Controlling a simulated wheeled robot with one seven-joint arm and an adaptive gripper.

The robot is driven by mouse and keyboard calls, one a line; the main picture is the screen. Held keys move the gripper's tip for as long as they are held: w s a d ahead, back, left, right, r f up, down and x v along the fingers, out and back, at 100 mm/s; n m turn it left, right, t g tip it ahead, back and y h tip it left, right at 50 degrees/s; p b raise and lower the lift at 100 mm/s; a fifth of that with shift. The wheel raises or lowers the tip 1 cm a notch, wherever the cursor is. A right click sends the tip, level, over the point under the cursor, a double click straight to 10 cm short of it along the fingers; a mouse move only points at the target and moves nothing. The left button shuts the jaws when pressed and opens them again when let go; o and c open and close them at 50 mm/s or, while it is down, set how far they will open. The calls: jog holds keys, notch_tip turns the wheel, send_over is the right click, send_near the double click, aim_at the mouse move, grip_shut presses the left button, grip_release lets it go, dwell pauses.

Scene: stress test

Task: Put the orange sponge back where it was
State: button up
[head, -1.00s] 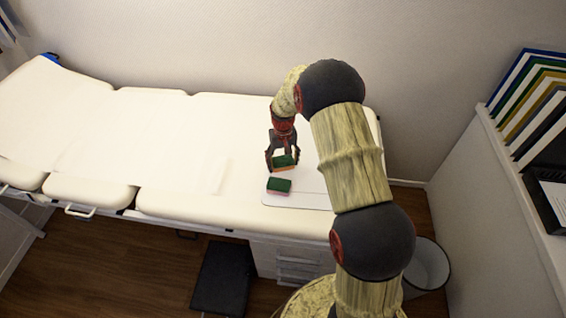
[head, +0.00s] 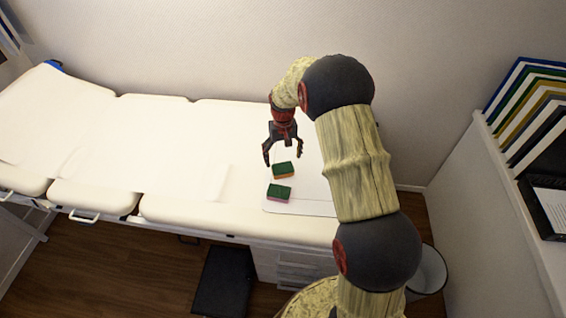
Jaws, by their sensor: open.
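The orange sponge (head: 283,171), with a green top and an orange side, lies on a white board (head: 315,207) on the padded couch. A second sponge (head: 279,193), green on top with a pink side, lies on the board just in front of it, a small gap apart. My gripper (head: 282,160) is open and empty, its fingers spread above and slightly behind the orange sponge. It appears clear of both sponges. Part of the board is hidden behind my arm.
The white couch (head: 120,130) stretches left with free room on it. A wall stands behind. A shelf with binders (head: 525,100) is at the right, and a bin (head: 430,270) stands on the floor below. A black step (head: 223,280) lies in front.

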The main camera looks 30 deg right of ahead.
notch_tip(320, 180, up, 4)
jog(key=r+p, duration=0.1)
notch_tip(320, 180, up, 10)
jog(key=r+t, duration=0.1)
send_over(283, 169)
jog(key=s+a, duration=0.3)
jog(key=s, duration=0.1)
jog(key=s+a+r+n+t, duration=0.15)
jog(key=s+a+r, duration=0.25)
jog(key=s+r, duration=0.45)
jog(key=s+a+r+t, duration=0.1)
jog(key=s+a+r, duration=0.1)
jog(key=s, duration=0.8)
jog(key=s+a+r+t, duration=0.2)
jog(key=s+a+r, duration=0.1)
jog(key=s, duration=0.7)
jog(key=shift+a+r+n, duration=0.25)
jog(key=shift+r+n, duration=0.1)
jog(key=shift+r, duration=0.35)
jog(key=shift+s, duration=0.1)
